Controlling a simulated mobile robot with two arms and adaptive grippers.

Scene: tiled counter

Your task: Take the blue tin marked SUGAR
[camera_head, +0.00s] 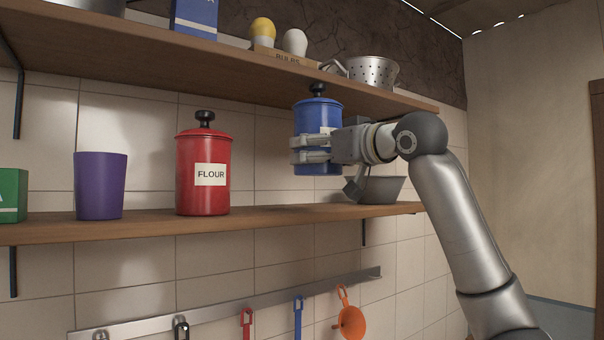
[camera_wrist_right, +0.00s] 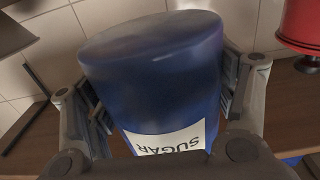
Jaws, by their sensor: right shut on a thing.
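The blue tin (camera_head: 318,110) has a black knob on its lid and is held upright a little above the lower shelf, just under the upper shelf. My right gripper (camera_head: 312,149) is shut on it, with its fingers around the tin's body. In the right wrist view the blue tin (camera_wrist_right: 155,75) fills the middle between the two fingers (camera_wrist_right: 160,105), and its white label reads SUGAR, upside down. In the head view the fingers hide part of the label. My left gripper is not in view.
A red FLOUR tin (camera_head: 203,175), a purple cup (camera_head: 101,186) and a green box (camera_head: 13,195) stand left on the lower shelf (camera_head: 260,219). A grey bowl (camera_head: 382,190) is behind my right wrist.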

